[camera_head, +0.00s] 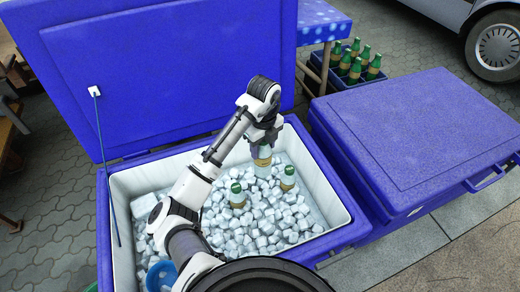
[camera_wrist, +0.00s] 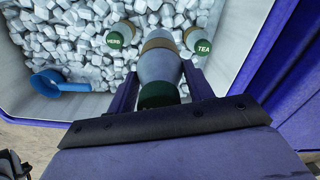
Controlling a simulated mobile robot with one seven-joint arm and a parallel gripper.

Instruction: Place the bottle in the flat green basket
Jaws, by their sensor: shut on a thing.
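My gripper (camera_head: 263,140) is shut on a pale bottle (camera_head: 263,162) with a tan label band, above the ice in the open blue cooler (camera_head: 335,240). In the wrist view, my gripper's fingers (camera_wrist: 160,88) lie on either side of the bottle (camera_wrist: 158,66), near its dark green cap. Its lower end is over the ice, and I cannot tell if it touches. No flat green basket is clearly seen; a green sliver (camera_head: 92,287) shows at the lower left edge, too little to identify.
Two green-capped bottles (camera_head: 238,195) (camera_head: 288,179) stand in the ice (camera_head: 265,225), close to the held one. A blue scoop (camera_wrist: 58,82) lies in the cooler. The raised lid (camera_head: 165,70) stands behind. A closed blue cooler (camera_head: 420,140) is right, with a bottle crate (camera_head: 345,78) beyond.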

